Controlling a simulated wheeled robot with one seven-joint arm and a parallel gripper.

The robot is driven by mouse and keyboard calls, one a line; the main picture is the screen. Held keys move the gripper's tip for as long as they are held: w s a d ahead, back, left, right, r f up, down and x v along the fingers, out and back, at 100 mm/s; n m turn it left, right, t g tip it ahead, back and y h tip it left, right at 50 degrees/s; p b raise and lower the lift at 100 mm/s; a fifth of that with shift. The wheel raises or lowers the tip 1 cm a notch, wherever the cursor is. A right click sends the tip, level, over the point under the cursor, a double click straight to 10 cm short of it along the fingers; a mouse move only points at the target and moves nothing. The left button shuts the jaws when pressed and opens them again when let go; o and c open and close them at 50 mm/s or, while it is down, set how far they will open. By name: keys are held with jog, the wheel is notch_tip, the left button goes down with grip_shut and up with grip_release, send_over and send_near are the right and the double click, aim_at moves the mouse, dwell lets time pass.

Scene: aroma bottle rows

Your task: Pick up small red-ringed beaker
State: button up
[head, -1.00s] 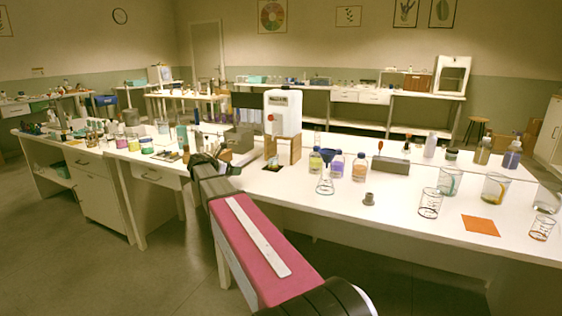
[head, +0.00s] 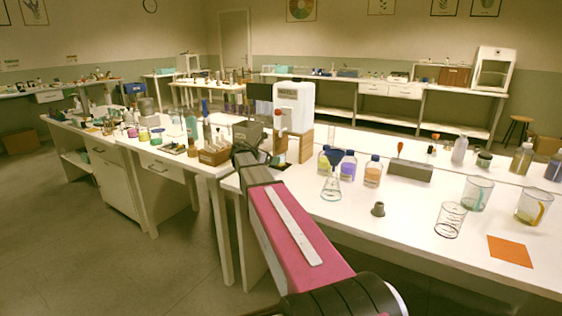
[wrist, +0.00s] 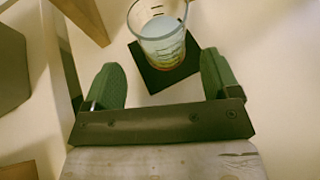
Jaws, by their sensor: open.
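My gripper (wrist: 161,60) is open in the wrist view, its two green fingers spread apart. A clear beaker (wrist: 158,26) with pale liquid, yellowish at the bottom, stands on a dark square pad (wrist: 150,78) just beyond and between the fingertips. The fingers do not touch it. In the head view my arm reaches to the front of the white dispenser (head: 293,105) and hides most of this spot. Other beakers stand right, one with dark markings (head: 450,220) and a larger one (head: 477,193).
A conical flask (head: 331,186), capped bottles (head: 347,168) and a grey stopper (head: 378,209) stand right of my arm on the white bench. A wooden rack of bottles (head: 214,153) is to the left. An orange mat (head: 510,251) lies right.

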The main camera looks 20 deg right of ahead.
jog(key=shift+s+x, duration=0.2)
jog(key=shift+x, duration=2.95)
jog(key=shift+c, duration=0.3)
jog(key=c, duration=1)
